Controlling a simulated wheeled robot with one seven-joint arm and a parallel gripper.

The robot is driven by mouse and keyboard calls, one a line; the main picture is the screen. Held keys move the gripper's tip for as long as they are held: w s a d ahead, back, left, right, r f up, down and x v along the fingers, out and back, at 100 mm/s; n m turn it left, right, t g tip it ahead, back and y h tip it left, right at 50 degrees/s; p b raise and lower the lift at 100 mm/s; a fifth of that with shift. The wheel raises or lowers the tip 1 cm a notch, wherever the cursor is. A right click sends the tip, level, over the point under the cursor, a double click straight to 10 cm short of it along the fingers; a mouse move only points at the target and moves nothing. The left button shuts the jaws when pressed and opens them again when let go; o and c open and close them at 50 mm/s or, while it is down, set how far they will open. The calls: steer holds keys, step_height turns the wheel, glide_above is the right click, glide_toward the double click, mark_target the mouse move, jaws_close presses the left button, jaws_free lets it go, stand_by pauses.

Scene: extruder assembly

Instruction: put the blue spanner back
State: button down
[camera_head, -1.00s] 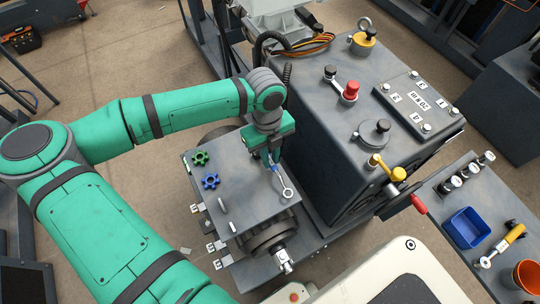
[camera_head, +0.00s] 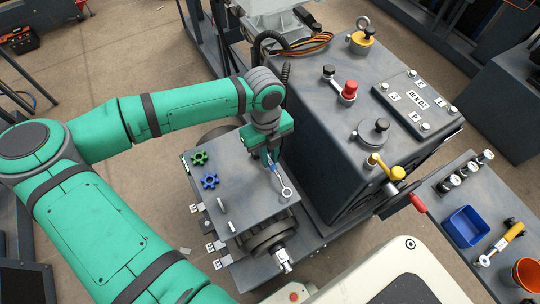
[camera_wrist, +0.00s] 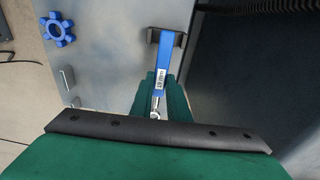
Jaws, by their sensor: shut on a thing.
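The blue spanner (camera_head: 274,167) has a blue handle and a bright metal ring end. Its ring end points toward the lower right, over the grey top plate (camera_head: 245,200) of the small machine block. My gripper (camera_head: 272,157) is shut on the spanner near the plate's upper right edge. In the wrist view the blue handle (camera_wrist: 163,68) with a white label runs up from between my green fingers (camera_wrist: 160,100). A dark bracket-like piece (camera_wrist: 166,37) crosses the handle's far end. I cannot tell whether the spanner touches the plate.
A green star knob (camera_head: 200,158) and a blue star knob (camera_head: 210,181) lie on the plate's left part. The tall grey machine housing (camera_head: 325,150) stands close on the right. A blue bin (camera_head: 466,227) is on the side table at the right.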

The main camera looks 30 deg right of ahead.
steer(key=shift+f, duration=1.05)
steer(key=c, duration=1.6)
jaws_free()
steer(key=r, duration=0.7)
steer(key=w+r, duration=0.1)
steer(key=r, duration=0.2)
steer(key=shift+r, duration=0.4)
steer(key=shift+d, duration=0.1)
